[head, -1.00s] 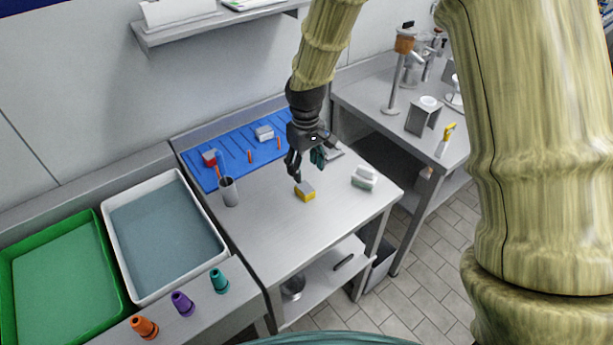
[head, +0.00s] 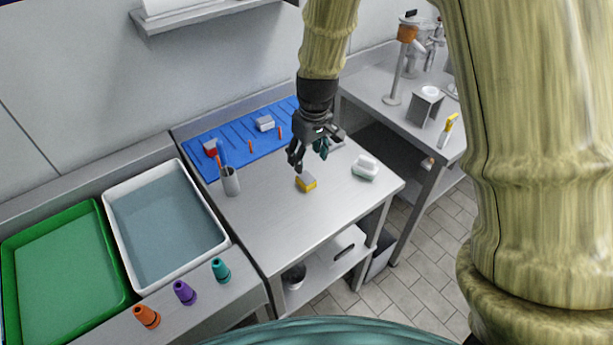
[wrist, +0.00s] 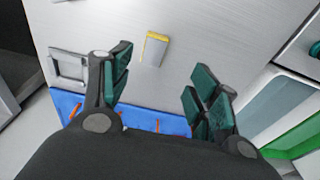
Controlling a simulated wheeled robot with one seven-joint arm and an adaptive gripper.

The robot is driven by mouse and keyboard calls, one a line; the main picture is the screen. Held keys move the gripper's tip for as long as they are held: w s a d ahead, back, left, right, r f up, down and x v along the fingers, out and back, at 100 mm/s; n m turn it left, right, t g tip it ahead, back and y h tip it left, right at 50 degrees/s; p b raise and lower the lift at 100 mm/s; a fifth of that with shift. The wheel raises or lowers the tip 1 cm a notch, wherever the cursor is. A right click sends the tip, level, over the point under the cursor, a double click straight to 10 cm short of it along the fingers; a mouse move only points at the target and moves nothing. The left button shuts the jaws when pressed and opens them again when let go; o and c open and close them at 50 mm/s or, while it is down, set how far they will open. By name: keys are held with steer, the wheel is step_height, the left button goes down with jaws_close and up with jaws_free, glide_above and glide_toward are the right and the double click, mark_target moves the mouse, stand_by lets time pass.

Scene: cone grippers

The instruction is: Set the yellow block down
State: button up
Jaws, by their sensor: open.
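The yellow block (head: 306,182), with a grey top, lies on the steel table (head: 285,222) in the head view. It also shows in the wrist view (wrist: 155,49), beyond the fingertips and between their lines. My gripper (head: 308,158) is above the table, just behind the block and apart from it. In the wrist view my gripper (wrist: 160,78) has its two green-padded fingers spread wide with nothing between them.
A blue mat (head: 238,150) with small items lies at the table's back. A pen cup (head: 230,181) stands left, and a white-and-green block (head: 365,168) lies right. A white tray (head: 223,240), a green tray (head: 60,265) and several cones stand on the left counter.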

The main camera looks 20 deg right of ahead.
steer(key=p, duration=0.1)
glide_above(306, 177)
steer(key=s, duration=0.2)
steer(key=shift+w+f, duration=0.15)
steer(key=shift+f, duration=1.1)
steer(key=shift+w+f, duration=0.1)
steer(key=shift+f, duration=1.15)
steer(key=shift+w+f+p, duration=0.35)
steer(key=shift+f+p, duration=0.3)
steer(key=shift+f, duration=0.25)
steer(key=shift+w+f+p, duration=0.3)
steer(key=shift+f+p, duration=0.3)
steer(key=shift+f, duration=0.25)
steer(key=shift+w+f+p, duration=0.15)
steer(key=shift+f+p, duration=0.2)
steer(key=shift+f, duration=0.9)
steer(key=c, duration=1.2)
steer(key=shift+r, duration=0.1)
